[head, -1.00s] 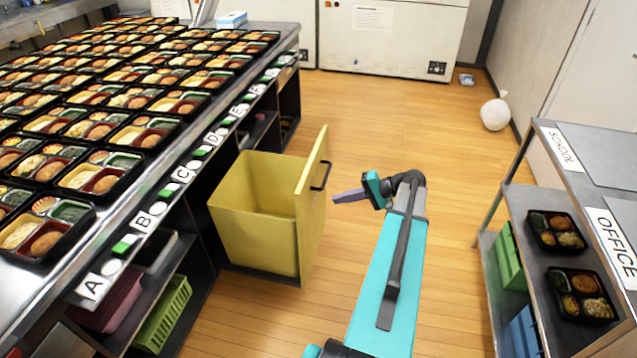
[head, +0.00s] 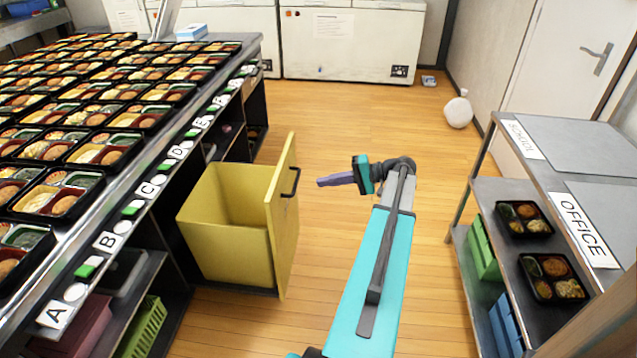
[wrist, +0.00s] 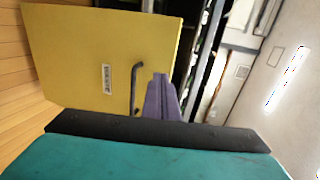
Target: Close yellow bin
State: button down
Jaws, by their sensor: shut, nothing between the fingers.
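The yellow bin (head: 212,250) is a pull-out drawer that stands open from under the left counter. Its tall front panel (head: 283,222) faces right and has a dark handle (head: 291,183). My gripper (head: 320,182) is shut and empty, a short way to the right of the panel near handle height. In the wrist view the front panel (wrist: 75,60) fills the upper left with its handle (wrist: 136,88) and a small label. The purple fingers (wrist: 160,90) show just right of the handle there; I cannot tell from that view whether they touch.
The left counter (head: 165,150) holds many bento trays, with lettered labels along its edge. A shelf unit (head: 515,190) marked OFFICE stands on the right with two bentos. The wooden floor (head: 350,120) between is clear.

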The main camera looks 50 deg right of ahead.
send_near(278, 186)
jog(key=x, duration=0.4)
jog(key=shift+a+f+p, duration=0.15)
jog(key=shift+a+p, duration=0.2)
jog(key=shift+w+a, duration=0.4)
jog(key=shift+w, duration=0.25)
jog(key=shift+a, duration=0.35)
jog(key=shift+d, duration=0.25)
jog(key=shift+w+d, duration=0.1)
jog(key=shift+d, duration=0.05)
